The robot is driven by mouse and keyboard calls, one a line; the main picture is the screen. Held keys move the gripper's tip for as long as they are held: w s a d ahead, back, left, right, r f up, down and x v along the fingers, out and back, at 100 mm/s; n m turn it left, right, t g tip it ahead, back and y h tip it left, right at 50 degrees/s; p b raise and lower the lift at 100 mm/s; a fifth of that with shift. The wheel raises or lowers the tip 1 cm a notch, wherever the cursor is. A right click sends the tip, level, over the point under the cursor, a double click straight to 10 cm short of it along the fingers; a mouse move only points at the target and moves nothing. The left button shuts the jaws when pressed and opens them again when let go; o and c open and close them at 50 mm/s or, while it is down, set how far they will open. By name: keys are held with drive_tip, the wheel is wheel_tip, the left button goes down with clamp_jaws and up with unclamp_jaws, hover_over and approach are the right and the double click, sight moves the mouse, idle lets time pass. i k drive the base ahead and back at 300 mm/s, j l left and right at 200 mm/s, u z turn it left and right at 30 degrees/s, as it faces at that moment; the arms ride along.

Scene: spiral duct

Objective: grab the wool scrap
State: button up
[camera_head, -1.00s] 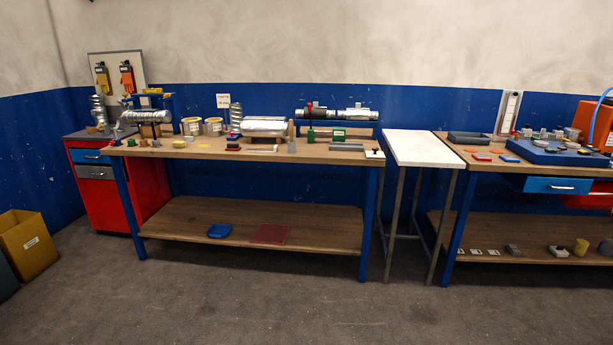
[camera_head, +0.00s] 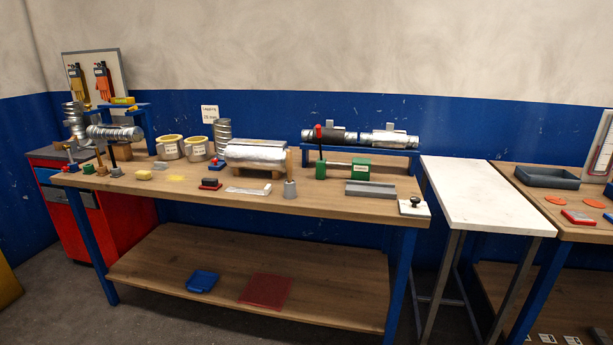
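A small pale yellow lump (camera_head: 144,175) lies on the left part of the wooden workbench (camera_head: 330,203). Beside it, to the right, is a flat yellow patch (camera_head: 176,177) on the bench top. Either could be the wool scrap; at this size I cannot tell which. Both are uncovered and apart from the tools around them. My gripper is not in view.
Two pale tubs (camera_head: 169,147) with yellow contents stand behind. A foil-wrapped duct (camera_head: 255,155) on a stand is mid-bench. Small tools stand left of the lump. A white side table (camera_head: 485,195) adjoins the bench at right. Floor in front shows only partly.

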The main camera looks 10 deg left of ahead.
sight(140, 174)
drive_tip(key=i+j+u, duration=0.2)
drive_tip(key=i+u, duration=0.25)
drive_tip(key=i, duration=0.15)
drive_tip(key=i+u, duration=0.45)
drive_tip(key=i+l+u, duration=0.25)
drive_tip(key=i+u, duration=0.2)
drive_tip(key=i, duration=0.25)
drive_tip(key=i+u, duration=0.1)
drive_tip(key=i, duration=0.3)
